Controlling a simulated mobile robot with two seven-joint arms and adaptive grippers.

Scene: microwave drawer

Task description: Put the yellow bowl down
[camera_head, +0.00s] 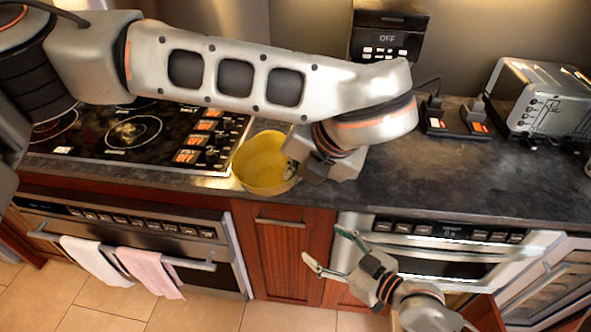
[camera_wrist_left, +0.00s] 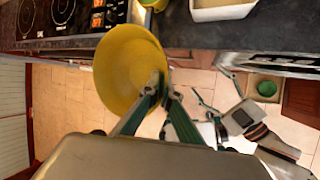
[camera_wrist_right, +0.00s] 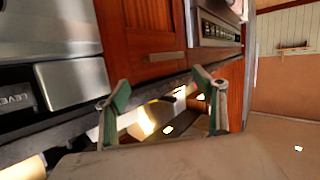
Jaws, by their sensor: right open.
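The yellow bowl (camera_head: 262,160) is at the counter's front edge, right of the cooktop, in the head view. My left gripper (camera_head: 294,168) is at its right side, with the fingertips mostly hidden there. In the left wrist view the fingers (camera_wrist_left: 165,90) are closed on the rim of the bowl (camera_wrist_left: 125,62), which is tilted, with floor visible around it. I cannot tell whether it touches the counter. My right gripper (camera_head: 328,250) is open and empty, low in front of the cabinets; its spread fingers show in the right wrist view (camera_wrist_right: 160,88).
The counter (camera_head: 440,175) has free room right of my left gripper. A cooktop (camera_head: 130,132) is at left, a toaster (camera_head: 545,100) at back right and a black appliance (camera_head: 388,35) behind. A green bowl (camera_wrist_left: 266,88) sits low in a brown compartment. Towels (camera_head: 95,262) hang on the oven handle.

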